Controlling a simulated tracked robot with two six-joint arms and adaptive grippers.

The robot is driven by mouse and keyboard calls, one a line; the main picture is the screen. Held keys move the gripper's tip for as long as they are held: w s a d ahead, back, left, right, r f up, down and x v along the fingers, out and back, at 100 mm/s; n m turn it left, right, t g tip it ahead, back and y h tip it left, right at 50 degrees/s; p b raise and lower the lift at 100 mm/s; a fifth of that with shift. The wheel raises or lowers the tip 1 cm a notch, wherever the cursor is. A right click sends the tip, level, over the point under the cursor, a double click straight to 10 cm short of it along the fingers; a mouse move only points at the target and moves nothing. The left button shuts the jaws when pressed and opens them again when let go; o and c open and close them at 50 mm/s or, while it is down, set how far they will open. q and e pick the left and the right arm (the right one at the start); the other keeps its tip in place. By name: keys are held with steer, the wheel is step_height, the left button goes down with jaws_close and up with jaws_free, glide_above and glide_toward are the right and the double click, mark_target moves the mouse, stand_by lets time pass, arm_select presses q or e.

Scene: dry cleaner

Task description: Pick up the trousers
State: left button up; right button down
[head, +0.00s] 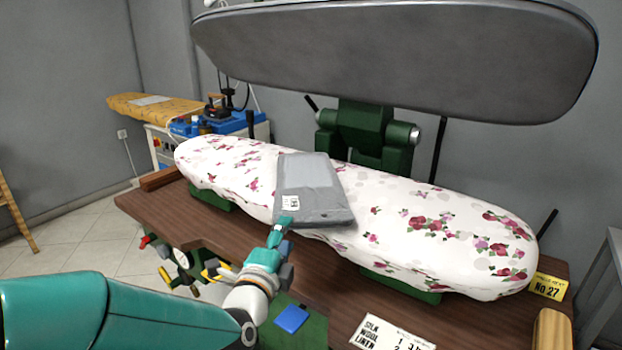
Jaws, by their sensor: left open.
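The trousers (318,183) are a grey folded bundle with a small white label at the lower left. They lie flat across the middle of the floral padded press board (430,230), their near edge close to the board's front edge. My left gripper (287,222) is at the near left corner of the trousers, just below the label. It is open, but its fingers look narrow from here, and I cannot tell whether they touch the cloth. My right gripper is not in view.
A large grey press head (400,55) hangs above the board on a green mount (368,135). The brown table (150,205) carries a printed card (390,335), a yellow No 27 tag (548,286) and a wooden block (552,328). Another ironing board (160,107) stands behind left.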

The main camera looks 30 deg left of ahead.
mark_target(297, 219)
arm_select(q)
steer(key=shift+d+p+x, duration=0.15)
steer(key=shift+p+x, duration=0.1)
steer(key=shift+x, duration=1.45)
steer(key=shift+d+p+x, duration=0.15)
steer(key=shift+p+x, duration=0.05)
steer(key=shift+x, duration=1.45)
steer(key=shift+c, duration=0.2)
jaws_close()
